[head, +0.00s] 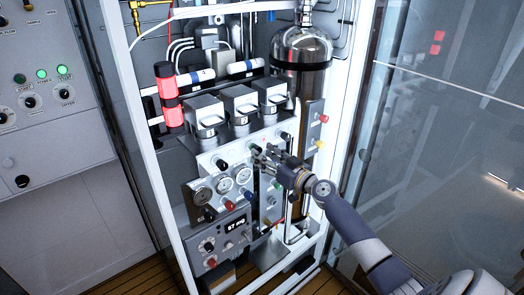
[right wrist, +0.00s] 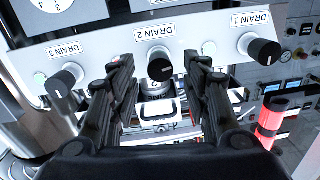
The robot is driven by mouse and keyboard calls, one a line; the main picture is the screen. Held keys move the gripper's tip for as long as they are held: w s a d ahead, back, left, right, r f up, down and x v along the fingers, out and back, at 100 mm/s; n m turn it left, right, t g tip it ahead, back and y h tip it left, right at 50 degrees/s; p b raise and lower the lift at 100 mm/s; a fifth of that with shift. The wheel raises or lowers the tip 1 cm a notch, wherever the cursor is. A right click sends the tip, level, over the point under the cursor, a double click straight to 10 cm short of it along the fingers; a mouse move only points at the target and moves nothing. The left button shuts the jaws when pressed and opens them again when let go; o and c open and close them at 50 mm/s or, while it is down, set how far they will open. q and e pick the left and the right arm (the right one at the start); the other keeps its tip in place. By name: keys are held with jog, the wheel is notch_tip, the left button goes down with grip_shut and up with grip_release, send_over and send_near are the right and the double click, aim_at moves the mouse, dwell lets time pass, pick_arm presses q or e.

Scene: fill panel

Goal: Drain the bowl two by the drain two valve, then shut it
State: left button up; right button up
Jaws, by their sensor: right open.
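The drain 2 valve (right wrist: 160,68) is a black round knob with a white mark, under an upside-down "DRAIN 2" label in the right wrist view. It lies between the two spread fingers of my right gripper (right wrist: 164,72), with gaps on both sides. In the head view my right gripper (head: 260,154) is at the row of knobs on the panel and partly covers it. My left gripper is not in view.
The drain 1 knob (right wrist: 260,48) and drain 3 knob (right wrist: 66,78) flank the fingers closely. A glass door (head: 450,130) is at right.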

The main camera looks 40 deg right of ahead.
jog(key=shift+w+a, duration=0.15)
jog(key=shift+w, duration=0.65)
grip_shut()
jog(key=shift+f, duration=0.1)
